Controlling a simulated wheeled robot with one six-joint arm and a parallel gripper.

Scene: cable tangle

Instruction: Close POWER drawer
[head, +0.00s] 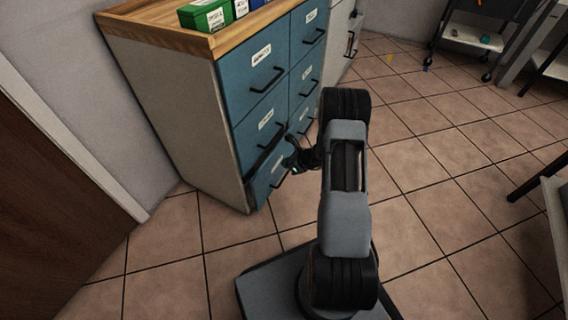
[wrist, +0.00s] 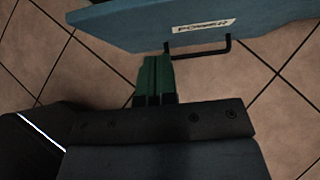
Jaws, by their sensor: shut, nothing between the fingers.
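The POWER drawer shows in the wrist view as a blue front (wrist: 120,22) with a POWER label (wrist: 206,27) and a black bar handle (wrist: 205,50). In the head view the bottom-left drawer front (head: 262,184) of the cabinet has a dark gap above it and looks partly pulled out; its label is hidden by my gripper. My gripper (wrist: 156,58) is shut and empty, its green fingertips beside the handle's left end and close to the drawer front. I cannot tell whether they touch. In the head view my gripper (head: 291,160) is small and dark in front of this drawer.
The cabinet's wooden top (head: 160,33) holds green and blue boxes (head: 205,15). Other blue drawers (head: 262,72) above look shut. A brown door (head: 40,190) is at left. A wheeled cart (head: 475,38) stands at back right. The tiled floor (head: 450,170) at right is mostly clear.

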